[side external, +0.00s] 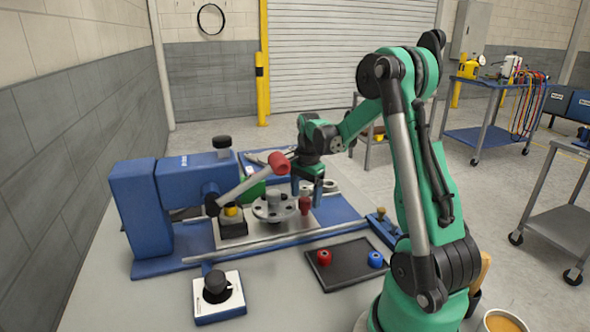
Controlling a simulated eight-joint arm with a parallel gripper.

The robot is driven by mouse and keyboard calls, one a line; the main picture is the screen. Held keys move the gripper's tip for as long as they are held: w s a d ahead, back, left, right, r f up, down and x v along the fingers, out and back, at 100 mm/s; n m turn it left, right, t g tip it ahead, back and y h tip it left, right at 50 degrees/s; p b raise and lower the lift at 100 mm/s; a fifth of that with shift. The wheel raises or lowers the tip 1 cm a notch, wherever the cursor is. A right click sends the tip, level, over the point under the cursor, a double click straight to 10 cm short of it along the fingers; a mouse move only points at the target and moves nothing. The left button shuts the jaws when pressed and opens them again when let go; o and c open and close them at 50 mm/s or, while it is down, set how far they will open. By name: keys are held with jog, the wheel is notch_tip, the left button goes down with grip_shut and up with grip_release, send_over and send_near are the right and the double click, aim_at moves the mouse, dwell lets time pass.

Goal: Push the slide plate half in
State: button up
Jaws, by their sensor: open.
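A blue fixture (140,205) stands at the left of the table, with a long blue base running to the right. My gripper (307,188) points down over the right part of the plate, beside the flange and just above a small red knob (305,205). It is open, and no object shows between its fingers. I cannot tell whether it touches anything.
A red-tipped lever (279,162) slants up close to the left of my gripper. A yellow-topped button box (232,222) stands left of the flange. A dial box (217,295) and a black tray (345,265) with red and blue pieces lie in front. The table's front middle is clear.

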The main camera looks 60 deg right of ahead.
jog(key=shift+r, duration=2.15)
jog(key=shift+w+r, duration=0.15)
jog(key=shift+r, duration=0.05)
jog(key=w+a+r+n+t, duration=0.3)
jog(key=a+r+t, duration=0.1)
jog(key=r, duration=0.1)
jog(key=w+a+r+n+t+h, duration=0.1)
jog(key=w+a+r+n+t, duration=0.1)
jog(key=a+r+n+t, duration=0.2)
jog(key=w+a+r+n+t+h, duration=0.1)
jog(key=w+a+r+n+t, duration=0.2)
jog(key=a+r+t, duration=0.2)
jog(key=shift+w+a+r+n, duration=0.3)
jog(key=shift+r+n, duration=0.1)
jog(key=shift+r, duration=0.15)
jog(key=s+a+f+n+g+y, duration=0.2)
jog(key=s+a+f+n+g, duration=0.4)
jog(key=s+a+f+n, duration=0.3)
notch_tip(320, 180, down, 3)
jog(key=shift+s+a+r+n, duration=0.15)
jog(key=shift+a+n, duration=0.75)
jog(key=shift+a, duration=0.25)
